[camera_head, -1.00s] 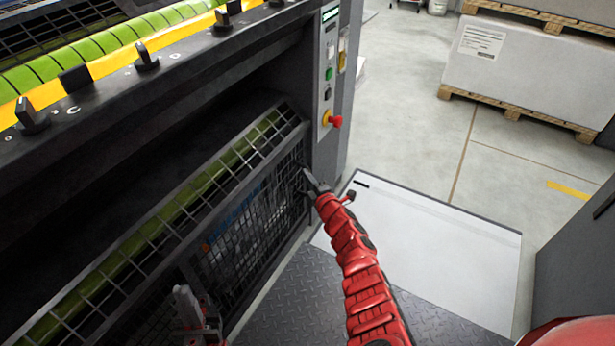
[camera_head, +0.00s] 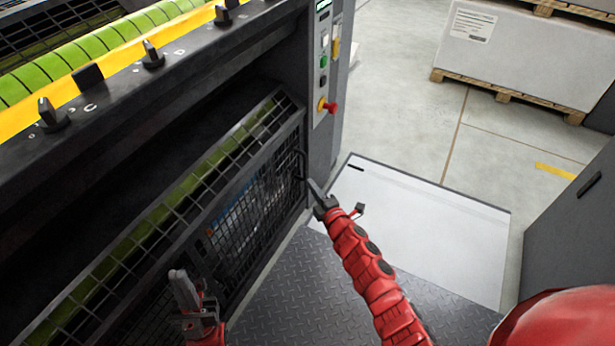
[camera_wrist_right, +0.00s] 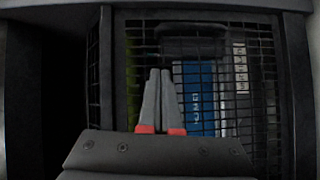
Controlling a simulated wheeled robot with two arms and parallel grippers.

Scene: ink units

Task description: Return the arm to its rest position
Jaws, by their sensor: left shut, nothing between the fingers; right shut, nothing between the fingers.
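My right arm, in red sleeve, reaches in from the bottom right of the head view. Its gripper (camera_head: 314,190) is shut and empty, just right of the mesh guard (camera_head: 256,212) and its dark handle (camera_head: 300,165). In the right wrist view the shut fingers (camera_wrist_right: 160,75) point toward the mesh, with a dark bar (camera_wrist_right: 193,40) ahead and a blue container (camera_wrist_right: 200,98) behind the mesh. My left gripper (camera_head: 179,280) points up at the lower left of the head view, in front of the mesh. It is shut and empty.
The press has green rollers (camera_head: 110,42), black knobs (camera_head: 152,55) and a control panel with a red stop button (camera_head: 330,107). A white floor panel (camera_head: 425,225) and a treadplate (camera_head: 300,285) lie below. A grey cabinet (camera_head: 572,240) stands at right. A wrapped pallet load (camera_head: 530,60) is behind.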

